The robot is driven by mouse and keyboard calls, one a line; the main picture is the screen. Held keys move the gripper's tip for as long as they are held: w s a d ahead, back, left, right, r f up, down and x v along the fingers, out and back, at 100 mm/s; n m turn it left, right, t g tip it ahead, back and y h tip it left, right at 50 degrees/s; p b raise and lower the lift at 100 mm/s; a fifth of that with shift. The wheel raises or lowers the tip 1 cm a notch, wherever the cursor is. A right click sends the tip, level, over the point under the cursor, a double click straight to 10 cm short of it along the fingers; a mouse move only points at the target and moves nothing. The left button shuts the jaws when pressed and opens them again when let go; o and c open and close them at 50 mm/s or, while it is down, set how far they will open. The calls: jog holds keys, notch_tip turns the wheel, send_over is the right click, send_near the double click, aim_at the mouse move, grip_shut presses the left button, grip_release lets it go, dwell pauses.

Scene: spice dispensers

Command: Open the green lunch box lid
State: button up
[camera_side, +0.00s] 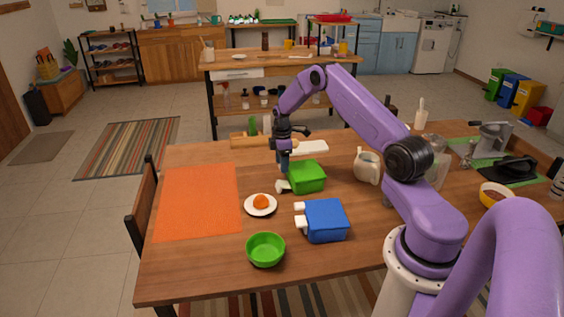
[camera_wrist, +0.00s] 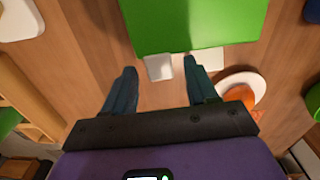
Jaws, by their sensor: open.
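The green lunch box (camera_side: 307,177) stands on the table near its middle, lid closed, with white clasps (camera_side: 283,186) on its left side. In the wrist view the green lunch box (camera_wrist: 190,22) fills the top, and a white clasp (camera_wrist: 158,67) sticks out from its near edge. A second white clasp (camera_wrist: 205,59) shows partly behind a finger. My gripper (camera_side: 284,168) is at the left back corner of the box. In the wrist view my gripper (camera_wrist: 162,80) is open, its fingers spread on either side of the first clasp, with nothing between them held.
A blue lunch box (camera_side: 326,220) and a green bowl (camera_side: 266,249) stand in front. A white plate (camera_side: 261,205) with orange food lies left of the green box. A pitcher (camera_side: 367,166) stands to the right. An orange mat (camera_side: 198,202) covers the left, clear of objects.

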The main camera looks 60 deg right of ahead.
grip_shut()
jog(key=shift+s+d+r+t+y, duration=0.15)
jog(key=shift+r+t+y, duration=0.1)
jog(key=shift+r, duration=0.25)
jog(key=shift+s+d+r+t+y, duration=0.1)
jog(key=shift+r+t+y, duration=0.15)
jog(key=shift+r, duration=0.2)
jog(key=s+d+r+t+y, duration=0.6)
jog(key=s+d+r+y, duration=0.1)
jog(key=d+r+y, duration=0.1)
jog(key=shift+s+d+r+t, duration=0.4)
jog(key=shift+d, duration=0.25)
dwell(0.5)
grip_release()
